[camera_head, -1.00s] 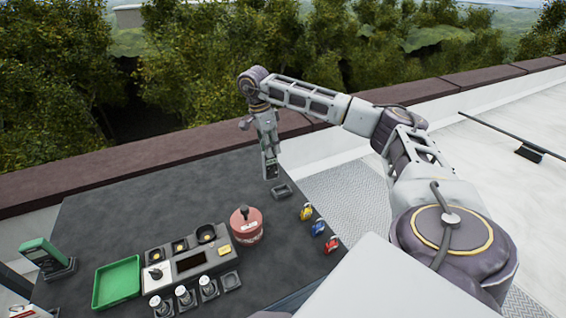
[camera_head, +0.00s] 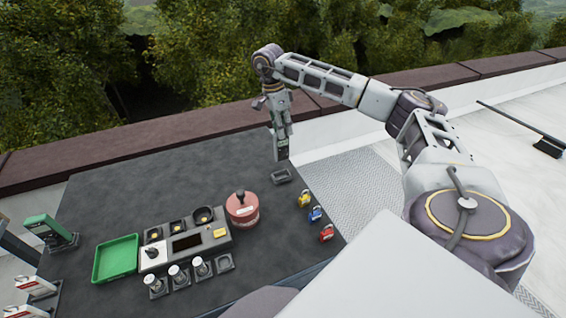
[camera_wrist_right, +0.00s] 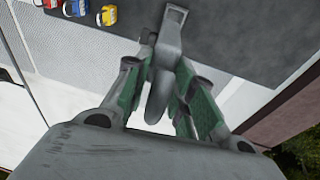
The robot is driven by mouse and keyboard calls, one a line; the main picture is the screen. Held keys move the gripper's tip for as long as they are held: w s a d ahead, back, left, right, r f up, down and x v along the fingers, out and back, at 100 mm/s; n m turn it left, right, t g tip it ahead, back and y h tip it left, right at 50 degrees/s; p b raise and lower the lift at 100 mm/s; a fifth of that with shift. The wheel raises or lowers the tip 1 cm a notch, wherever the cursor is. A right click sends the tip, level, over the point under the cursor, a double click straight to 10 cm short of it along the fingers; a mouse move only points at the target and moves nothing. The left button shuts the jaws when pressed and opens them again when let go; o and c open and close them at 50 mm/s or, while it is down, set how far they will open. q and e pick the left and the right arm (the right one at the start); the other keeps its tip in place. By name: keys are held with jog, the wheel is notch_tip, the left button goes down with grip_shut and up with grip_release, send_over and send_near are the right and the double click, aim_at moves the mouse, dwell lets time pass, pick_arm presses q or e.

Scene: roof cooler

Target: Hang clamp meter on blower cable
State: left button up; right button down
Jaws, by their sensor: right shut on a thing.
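My right gripper (camera_head: 282,140) points down over the far right part of the dark table and is shut on a slim grey piece, which I take to be the clamp meter (camera_head: 283,149). I cannot make out a blower cable. My left gripper is not in view.
The dark table (camera_head: 110,195) holds a green tray (camera_head: 99,263), a grey panel (camera_head: 190,243), a red round canister (camera_head: 242,207) and several coloured padlocks (camera_head: 315,214). A green device (camera_head: 45,228) stands at the left. A brown-capped parapet (camera_head: 150,131) runs behind.

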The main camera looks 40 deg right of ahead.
jog(key=shift+f+p, duration=0.3)
jog(key=shift+f, duration=2.2)
